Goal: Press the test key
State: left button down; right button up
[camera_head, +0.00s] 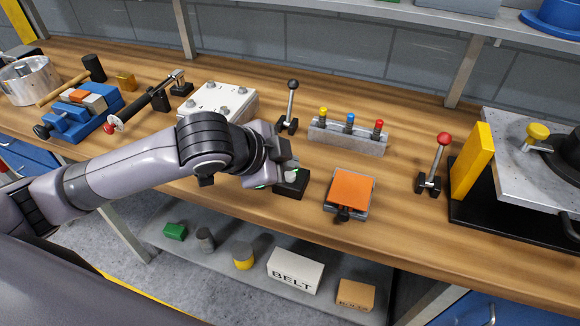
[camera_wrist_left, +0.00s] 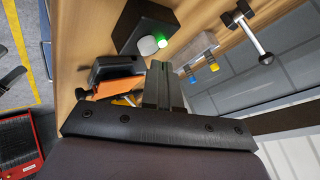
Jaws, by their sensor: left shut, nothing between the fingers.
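A small black box (camera_head: 289,186) stands near the front of the bench and looks like the test key's housing. In the left wrist view the box (camera_wrist_left: 143,22) carries a pale round button (camera_wrist_left: 147,45) and, beside it, a small glowing green light (camera_wrist_left: 162,42). My left gripper (camera_head: 286,170) is shut and empty, right at the box, and partly hides it in the head view. In the wrist view its fingertips (camera_wrist_left: 160,66) lie close to the button and light. I cannot tell whether they touch. My right gripper is not in view.
An orange-topped plate (camera_head: 351,188) sits just right of the box. Behind stand a black-knobbed lever (camera_head: 291,100) and a grey block with coloured pegs (camera_head: 347,139). A red-knobbed lever (camera_head: 439,155) stands farther right. A white box (camera_head: 225,98) is behind my arm.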

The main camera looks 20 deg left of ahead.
aim_at(287, 178)
pick_arm(q)
jog(key=shift+r, duration=0.2)
notch_tip(287, 178, up, 3)
jog(key=shift+f+p, duration=0.1)
jog(key=shift+p, duration=0.95)
jog(key=shift+r, duration=1.1)
jog(key=s+f, duration=0.1)
jog(key=s+d+f+n, duration=0.1)
jog(key=s+f, duration=0.1)
jog(key=s+d+f+n, duration=0.1)
jog(key=f, duration=0.1)
jog(key=shift+s+g+h, duration=0.15)
jog(key=shift+g+h, duration=0.15)
jog(key=shift+g, duration=0.1)
jog(key=s+a+f+n+g+y, duration=0.2)
jog(key=s+a+f+n, duration=0.4)
jog(key=s, duration=0.3)
jog(key=s+a+f+n+g+y, duration=0.2)
jog(key=s+a+f+n, duration=0.25)
jog(key=s+f, duration=0.45)
jog(key=w+d+f+t+h, duration=0.1)
jog(key=w+d+f+t, duration=0.1)
jog(key=w+f+t, duration=0.3)
notch_tip(287, 178, down, 3)
jog(key=shift+w+f+m+t+h, duration=0.1)
jog(key=shift+w+m+t+h, duration=0.25)
jog(key=shift+t, duration=0.65)
